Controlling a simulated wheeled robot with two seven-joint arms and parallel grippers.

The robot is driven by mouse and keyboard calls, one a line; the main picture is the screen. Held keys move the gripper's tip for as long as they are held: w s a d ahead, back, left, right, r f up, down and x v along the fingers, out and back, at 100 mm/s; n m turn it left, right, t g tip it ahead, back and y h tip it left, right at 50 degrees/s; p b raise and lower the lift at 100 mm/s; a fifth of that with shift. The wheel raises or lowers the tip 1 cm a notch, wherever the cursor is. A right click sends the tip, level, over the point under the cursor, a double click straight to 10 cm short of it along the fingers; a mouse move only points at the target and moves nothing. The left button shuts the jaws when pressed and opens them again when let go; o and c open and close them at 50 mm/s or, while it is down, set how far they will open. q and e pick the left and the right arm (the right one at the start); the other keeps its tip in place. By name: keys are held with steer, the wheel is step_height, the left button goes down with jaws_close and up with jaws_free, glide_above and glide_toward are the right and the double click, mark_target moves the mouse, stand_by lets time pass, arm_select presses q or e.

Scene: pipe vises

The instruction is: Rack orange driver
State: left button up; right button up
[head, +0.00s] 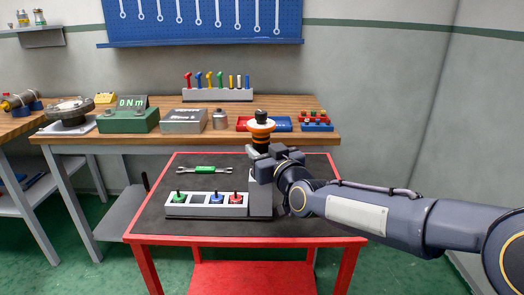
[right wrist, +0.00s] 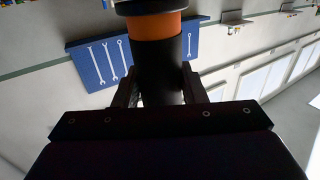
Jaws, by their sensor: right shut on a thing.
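The orange driver (head: 261,129) has an orange band and black parts. It stands roughly upright in my right gripper (head: 266,152), above the right end of the red table. In the right wrist view, the two fingers of the gripper (right wrist: 158,90) close on the driver's black cylinder (right wrist: 158,58), below its orange band. A grey rack (head: 205,211) on the table holds a green driver (head: 179,197), a blue driver (head: 216,198) and a red driver (head: 236,198). A dark empty slot (head: 197,199) shows between green and blue. My left gripper is not in view.
A green-handled double-ended wrench (head: 204,170) lies behind the rack on the dark mat (head: 160,222). The wooden bench (head: 170,132) behind carries a green torque box (head: 128,121) and several tools.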

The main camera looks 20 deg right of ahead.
steer(key=shift+f, duration=0.2)
stand_by(0.8)
steer(key=o, duration=1.4)
steer(key=shift+c, duration=0.2)
steer(key=shift+f, duration=0.1)
steer(key=s+d, duration=0.1)
steer(key=s, duration=0.6)
steer(key=shift+s+d, duration=0.25)
steer(key=shift+s, duration=0.1)
